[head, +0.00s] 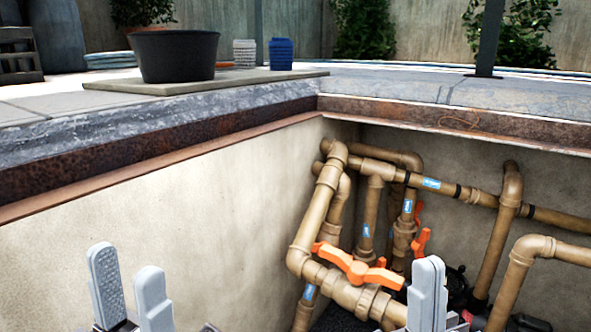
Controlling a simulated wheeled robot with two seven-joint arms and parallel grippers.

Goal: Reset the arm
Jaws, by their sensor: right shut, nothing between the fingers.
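My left gripper (129,285) is at the bottom left of the head view. Its two grey fingers point up with a clear gap between them, and nothing is in the gap. It is in front of the pit's beige left wall. My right gripper (430,285) is at the bottom, right of the middle. Its grey fingers are together and hold nothing. It shows in front of the tan pipes, close to the right end of the orange valve handle (357,268); I cannot tell whether they touch. My arms below the grippers are mostly out of frame.
Tan pipes (322,205) with more orange handles (421,241) fill the pit's right side. A rusty rim (170,138) edges the pit. The space between my grippers looks free.

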